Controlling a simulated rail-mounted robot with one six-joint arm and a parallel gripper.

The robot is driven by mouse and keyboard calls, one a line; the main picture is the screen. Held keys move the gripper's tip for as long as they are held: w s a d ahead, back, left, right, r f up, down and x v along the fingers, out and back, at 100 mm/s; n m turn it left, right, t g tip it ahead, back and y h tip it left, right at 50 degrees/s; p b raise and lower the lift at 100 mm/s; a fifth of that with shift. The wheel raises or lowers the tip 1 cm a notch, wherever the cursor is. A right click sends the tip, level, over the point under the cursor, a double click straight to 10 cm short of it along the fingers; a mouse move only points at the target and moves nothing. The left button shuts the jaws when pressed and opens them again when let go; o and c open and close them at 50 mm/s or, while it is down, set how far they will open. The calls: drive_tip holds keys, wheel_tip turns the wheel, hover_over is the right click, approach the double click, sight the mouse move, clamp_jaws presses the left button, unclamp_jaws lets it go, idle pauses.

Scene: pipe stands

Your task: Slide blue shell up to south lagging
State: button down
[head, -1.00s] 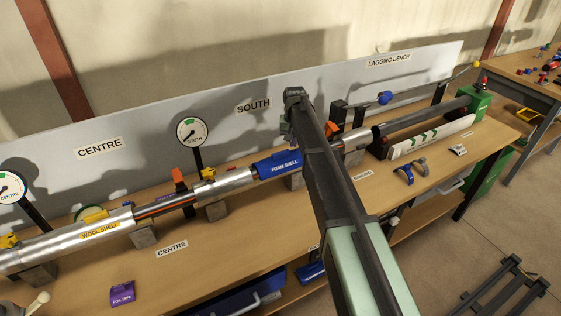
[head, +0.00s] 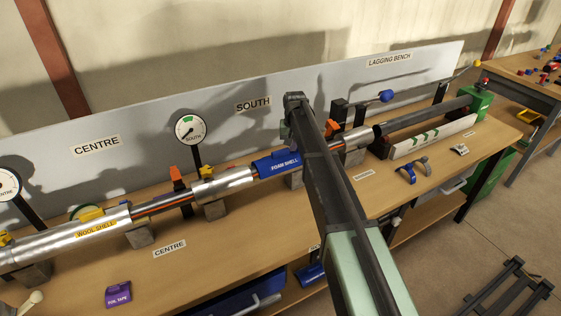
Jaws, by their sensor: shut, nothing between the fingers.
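The blue foam shell (head: 277,164) sits around the pipe run below the SOUTH sign, to the left of my arm. Its right end is close to or behind my arm. The silver south lagging (head: 222,186) is on the same pipe, to the left of the shell. Their facing ends are very near each other, and I cannot tell whether they touch. My arm reaches up across the bench and bends down at its far end. My gripper is hidden behind the arm, so its contact with the shell does not show.
A silver wool shell section (head: 70,237) lies further left on the pipe. Orange clips (head: 177,178) and a round SOUTH gauge (head: 189,130) stand near the lagging. A purple foil tape box (head: 118,294) lies at the front left. Blue clips (head: 407,174) lie right of my arm.

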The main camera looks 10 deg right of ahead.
sight(286, 148)
drive_tip(key=shift+a, duration=0.15)
drive_tip(key=shift+s+a, duration=0.25)
drive_tip(key=shift+a, duration=0.4)
drive_tip(key=shift+s+a, duration=0.25)
drive_tip(key=shift+a, duration=0.4)
drive_tip(key=shift+d, duration=0.1)
drive_tip(key=shift+d, duration=0.1)
drive_tip(key=shift+w+d, duration=0.2)
drive_tip(key=shift+d, duration=0.2)
wheel_tip(286, 148, up, 7)
drive_tip(key=p, duration=0.7)
drive_tip(key=shift+r, duration=0.15)
